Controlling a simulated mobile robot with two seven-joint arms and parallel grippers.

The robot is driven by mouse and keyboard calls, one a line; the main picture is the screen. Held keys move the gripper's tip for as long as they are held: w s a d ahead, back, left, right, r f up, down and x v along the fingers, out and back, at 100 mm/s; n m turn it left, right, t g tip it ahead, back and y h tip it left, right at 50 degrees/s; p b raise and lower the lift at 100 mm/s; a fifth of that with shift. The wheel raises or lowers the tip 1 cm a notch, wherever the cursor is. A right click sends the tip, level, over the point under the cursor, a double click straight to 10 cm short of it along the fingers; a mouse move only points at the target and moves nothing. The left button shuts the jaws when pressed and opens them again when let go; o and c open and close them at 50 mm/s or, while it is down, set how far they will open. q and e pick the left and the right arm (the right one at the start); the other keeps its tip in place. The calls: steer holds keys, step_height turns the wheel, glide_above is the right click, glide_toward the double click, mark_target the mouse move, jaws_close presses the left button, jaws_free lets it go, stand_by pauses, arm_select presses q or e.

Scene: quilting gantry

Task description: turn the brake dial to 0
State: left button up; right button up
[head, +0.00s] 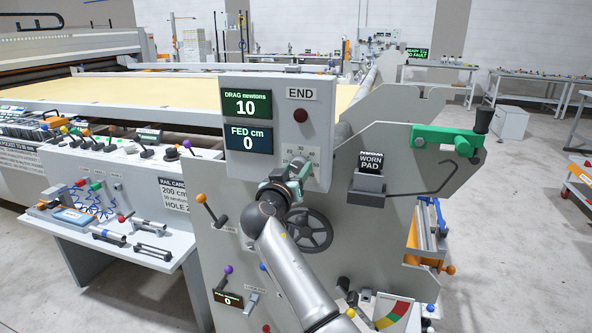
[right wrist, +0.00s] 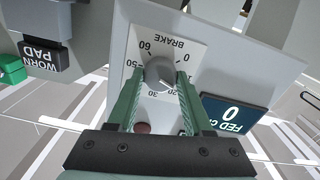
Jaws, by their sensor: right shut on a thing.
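The brake dial's grey knob (right wrist: 158,72) sits on a white scale plate (right wrist: 178,45) marked BRAKE with numbers from 0 to 60. The plate appears upside down in the right wrist view. My right gripper (right wrist: 160,84), with green fingers, is shut on the knob, one finger on each side. In the head view my right gripper (head: 297,172) reaches the dial plate (head: 311,154) low on the grey control box and hides the knob. I cannot tell where the knob's pointer stands. The drag display (head: 246,104) reads 10 newtons. My left gripper is not in view.
The fed display (head: 248,139) reads 0 cm. A dark red END button (head: 300,115) is above the dial. A black handwheel (head: 310,230) is just below my right gripper. A worn pad holder (head: 368,182) and a green crank (head: 446,140) stand to the right.

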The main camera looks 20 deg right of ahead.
jaws_close()
steer(key=shift+n, duration=1.3)
steer(key=n, duration=0.2)
steer(key=shift+r+n+p, duration=0.1)
steer(key=shift+n+p, duration=0.2)
steer(key=shift+n, duration=0.1)
steer(key=n+p, duration=0.1)
steer(key=n, duration=0.2)
steer(key=shift+n+p, duration=1)
steer(key=shift+n, duration=1.1)
